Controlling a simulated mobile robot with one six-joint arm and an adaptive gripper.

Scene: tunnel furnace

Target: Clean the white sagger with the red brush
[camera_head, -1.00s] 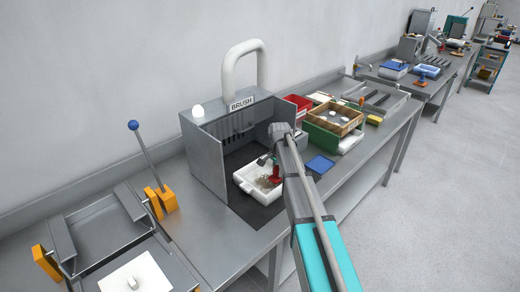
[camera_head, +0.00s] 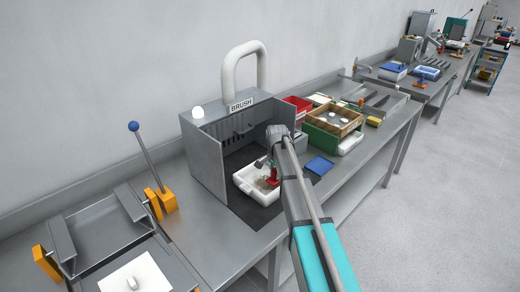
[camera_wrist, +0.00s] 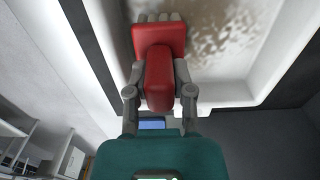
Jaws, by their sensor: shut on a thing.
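The white sagger (camera_head: 253,199) is an open white tray on the dark mat inside the grey booth marked BRUSH. It also shows in the wrist view (camera_wrist: 235,98), with brown residue over its floor. My gripper (camera_wrist: 160,80) is shut on the red brush (camera_wrist: 159,75), whose pale bristles point into the sagger near one wall. In the head view the red brush (camera_head: 273,174) is over the sagger's right part, partly hidden by my arm. I cannot tell whether the bristles touch the floor.
The booth's grey walls (camera_head: 206,166) stand close to the left and behind. A lever with a blue knob (camera_head: 133,126) stands at left.

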